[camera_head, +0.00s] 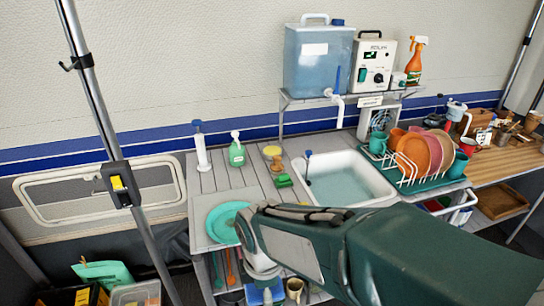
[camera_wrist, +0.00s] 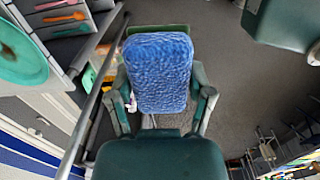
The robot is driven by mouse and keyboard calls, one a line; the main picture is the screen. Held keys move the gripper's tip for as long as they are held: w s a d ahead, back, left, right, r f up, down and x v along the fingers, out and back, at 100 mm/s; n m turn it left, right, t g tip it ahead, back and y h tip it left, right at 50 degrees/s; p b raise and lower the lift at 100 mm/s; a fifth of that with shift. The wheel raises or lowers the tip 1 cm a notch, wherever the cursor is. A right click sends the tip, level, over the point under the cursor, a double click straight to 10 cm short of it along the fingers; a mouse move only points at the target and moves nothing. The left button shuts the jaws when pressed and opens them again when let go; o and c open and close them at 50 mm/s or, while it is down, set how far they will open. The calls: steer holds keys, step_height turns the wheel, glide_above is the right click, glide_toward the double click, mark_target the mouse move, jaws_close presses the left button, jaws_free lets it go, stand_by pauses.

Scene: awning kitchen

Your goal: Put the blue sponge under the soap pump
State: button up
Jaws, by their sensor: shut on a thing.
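The blue sponge (camera_wrist: 158,75) fills the space between the two fingers of my gripper (camera_wrist: 162,100) in the wrist view. Its blue textured face is toward the camera, with a green edge at its far end. In the head view my gripper (camera_head: 264,280) is low at the counter's front edge, and a blue patch (camera_head: 262,296) that looks like the sponge shows beneath it. The soap pump (camera_head: 237,152), a green bottle with a white pump head, stands upright at the back of the counter, well apart from my gripper.
A teal plate (camera_head: 226,222) lies on a board by the counter's front left; it also shows in the wrist view (camera_wrist: 20,52). A white pump cylinder (camera_head: 201,152) stands left of the soap. The sink (camera_head: 346,178) and dish rack (camera_head: 410,180) are to the right. Slats before the soap are clear.

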steer(key=shift+f+m, duration=0.1)
steer(key=shift+m, duration=0.2)
steer(key=w+d+f+m, duration=0.8)
steer(key=w+m, duration=0.2)
steer(key=w+d+f+m, duration=0.8)
steer(key=w+d+m, duration=0.1)
steer(key=w+m, duration=0.1)
steer(key=shift+w+f, duration=0.25)
steer(key=shift+w, duration=0.2)
steer(key=shift+r, duration=0.1)
